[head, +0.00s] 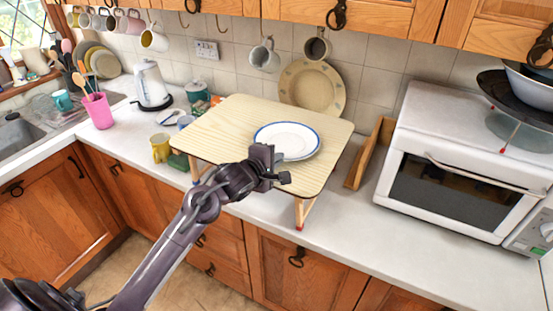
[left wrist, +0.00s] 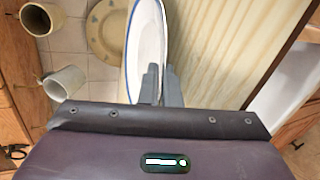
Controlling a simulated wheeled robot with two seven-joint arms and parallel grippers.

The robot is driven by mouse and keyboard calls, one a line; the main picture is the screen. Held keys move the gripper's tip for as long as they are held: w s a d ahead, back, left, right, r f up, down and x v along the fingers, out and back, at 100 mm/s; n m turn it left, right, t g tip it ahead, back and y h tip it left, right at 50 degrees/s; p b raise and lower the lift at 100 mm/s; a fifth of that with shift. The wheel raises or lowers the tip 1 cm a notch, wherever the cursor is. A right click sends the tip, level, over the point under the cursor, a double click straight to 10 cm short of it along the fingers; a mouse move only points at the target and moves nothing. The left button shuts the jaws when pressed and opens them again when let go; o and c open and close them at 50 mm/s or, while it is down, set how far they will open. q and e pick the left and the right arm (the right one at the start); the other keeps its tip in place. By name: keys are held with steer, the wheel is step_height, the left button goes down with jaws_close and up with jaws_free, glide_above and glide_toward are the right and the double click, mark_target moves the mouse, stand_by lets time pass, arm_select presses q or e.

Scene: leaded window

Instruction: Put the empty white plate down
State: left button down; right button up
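The empty white plate (head: 287,139) with a blue rim is level over the small pale wooden table (head: 232,112) on the counter. I cannot tell whether it touches the tabletop or is slightly above it. My left gripper (head: 272,165) is at the plate's near edge. In the left wrist view, the gripper's two fingers (left wrist: 162,84) are close together on either side of the rim of the plate (left wrist: 147,45), shut on it. The plate's face is bare. My right gripper is not in view.
A white oven (head: 465,150) stands at the right, with a wooden rack (head: 369,153) beside it. A beige plate (head: 312,88) leans on the wall behind the table. A yellow mug (head: 160,148) and a kettle (head: 151,86) are at the left. The table's left part is clear.

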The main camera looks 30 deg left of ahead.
arm_select(q)
steer(key=shift+r, duration=0.1)
steer(key=c, duration=1.9)
jaws_free()
steer(key=shift+c, duration=0.2)
steer(key=v, duration=1.2)
steer(key=shift+d, duration=0.1)
